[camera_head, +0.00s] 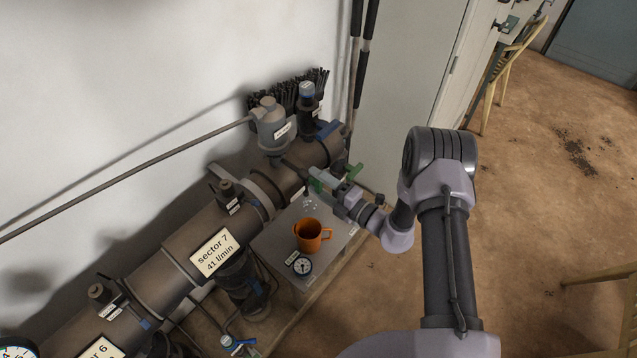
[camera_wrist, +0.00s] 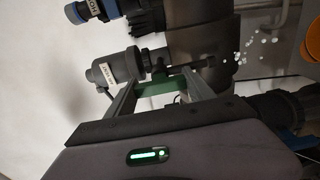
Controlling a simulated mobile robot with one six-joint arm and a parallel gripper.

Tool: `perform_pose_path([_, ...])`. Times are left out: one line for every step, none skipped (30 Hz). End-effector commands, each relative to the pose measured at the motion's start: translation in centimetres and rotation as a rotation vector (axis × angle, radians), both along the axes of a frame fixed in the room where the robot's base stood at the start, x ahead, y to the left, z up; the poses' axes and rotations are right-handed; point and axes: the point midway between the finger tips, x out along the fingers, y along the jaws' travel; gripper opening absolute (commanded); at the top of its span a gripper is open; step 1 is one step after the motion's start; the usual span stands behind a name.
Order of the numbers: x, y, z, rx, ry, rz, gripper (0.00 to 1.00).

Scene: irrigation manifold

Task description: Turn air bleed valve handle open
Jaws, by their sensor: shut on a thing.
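A green handle (camera_head: 318,185) sits on a small valve at the right end of the dark manifold pipe (camera_head: 185,240). In the wrist view the green handle (camera_wrist: 155,88) lies crosswise between my two fingers, at the end of a dark stem. My gripper (camera_head: 328,180) is shut on it; it also shows in the wrist view (camera_wrist: 160,95), with its fingers well apart at the handle's two ends. A grey canister (camera_head: 270,125) with a white label stands behind the valve. It shows in the wrist view (camera_wrist: 110,72), beside the left finger. The handle's exact angle is hard to tell.
A blue-capped fitting (camera_head: 307,98) rises behind. Open floor is at the right.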

Motion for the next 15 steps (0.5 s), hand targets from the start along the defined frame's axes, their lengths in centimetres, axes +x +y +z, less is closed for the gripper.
perform_pose_path([-0.07, 0.01, -0.08, 0.001, 0.003, 0.001, 0.21])
perform_pose_path([-0.07, 0.01, -0.08, 0.001, 0.003, 0.001, 0.21])
perform_pose_path([-0.07, 0.01, -0.08, 0.001, 0.003, 0.001, 0.21])
perform_pose_path([-0.07, 0.01, -0.08, 0.001, 0.003, 0.001, 0.21])
perform_pose_path([-0.07, 0.01, -0.08, 0.001, 0.003, 0.001, 0.21])
perform_pose_path([-0.07, 0.01, -0.08, 0.001, 0.003, 0.001, 0.21])
perform_pose_path([-0.07, 0.01, -0.08, 0.001, 0.003, 0.001, 0.21])
perform_pose_path([-0.07, 0.01, -0.08, 0.001, 0.003, 0.001, 0.21])
perform_pose_path([-0.07, 0.01, -0.08, 0.001, 0.003, 0.001, 0.7])
perform_pose_path([-0.07, 0.01, -0.08, 0.001, 0.003, 0.001, 0.76])
perform_pose_path([-0.06, 0.01, -0.07, 0.001, 0.003, 0.001, 0.81])
perform_pose_path([-0.06, 0.01, -0.06, 0.0, 0.002, 0.0, 0.84])
perform_pose_path([-0.04, 0.01, -0.06, 0.0, 0.002, 0.0, 0.84])
perform_pose_path([-0.04, 0.01, -0.05, 0.0, 0.002, 0.0, 0.84])
perform_pose_path([-0.04, 0.0, -0.04, 0.0, 0.002, 0.0, 0.84])
